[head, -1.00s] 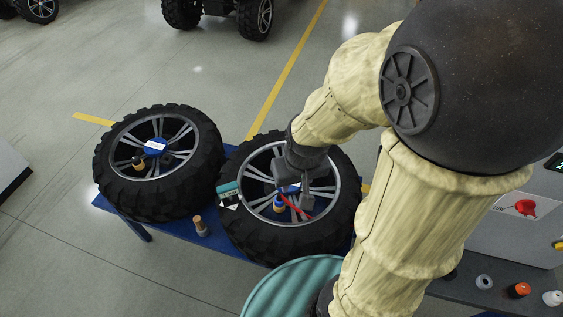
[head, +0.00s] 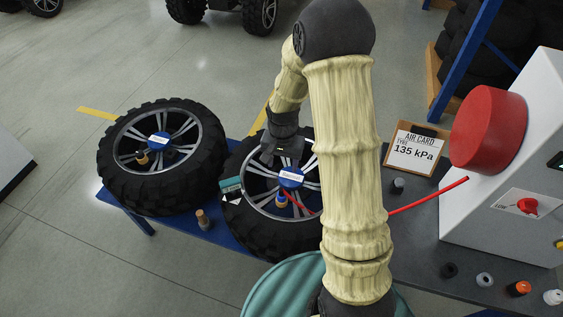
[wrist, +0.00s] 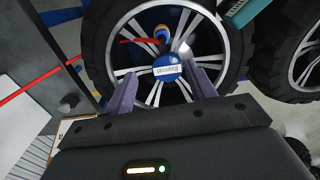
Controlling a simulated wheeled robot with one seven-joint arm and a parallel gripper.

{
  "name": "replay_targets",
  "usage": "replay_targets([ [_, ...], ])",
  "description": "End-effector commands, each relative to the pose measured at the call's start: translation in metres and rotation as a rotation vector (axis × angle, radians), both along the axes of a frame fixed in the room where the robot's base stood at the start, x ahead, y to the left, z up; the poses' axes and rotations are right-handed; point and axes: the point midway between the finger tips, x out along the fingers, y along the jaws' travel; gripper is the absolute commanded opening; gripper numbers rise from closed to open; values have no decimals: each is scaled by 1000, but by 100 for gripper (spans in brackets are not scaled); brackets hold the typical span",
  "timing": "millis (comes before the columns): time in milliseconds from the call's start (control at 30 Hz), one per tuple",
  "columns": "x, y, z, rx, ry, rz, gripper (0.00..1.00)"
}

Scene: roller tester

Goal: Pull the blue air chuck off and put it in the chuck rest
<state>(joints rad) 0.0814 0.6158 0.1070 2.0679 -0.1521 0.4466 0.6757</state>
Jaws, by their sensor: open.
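The blue air chuck (head: 282,199) stands at the valve area of the right wheel (head: 242,222), inside the rim below the blue hub cap. A red hose (head: 299,203) runs from it to the right, partly behind my arm. In the wrist view the chuck (wrist: 161,34) is beyond my fingertips, past the labelled hub cap (wrist: 167,69). My gripper (head: 282,158) is open and empty above the far side of the hub; its spread fingers also show in the wrist view (wrist: 162,84). I cannot tell for certain which item is the chuck rest.
A teal gauge (head: 231,188) lies on the right tyre's left side. A left wheel (head: 118,192) and a tan-topped peg (head: 202,219) are on the blue bench. At right are an air card (head: 415,151), a grey cup (head: 398,186) and a panel with a red dome (head: 488,128).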

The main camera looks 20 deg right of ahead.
Motion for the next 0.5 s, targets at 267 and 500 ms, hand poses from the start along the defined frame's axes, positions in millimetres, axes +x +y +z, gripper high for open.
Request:
replay_targets([
  [267,11,0,-17,5,18,-58,56],
  [500,10,0,-18,4,19,-57,56],
])
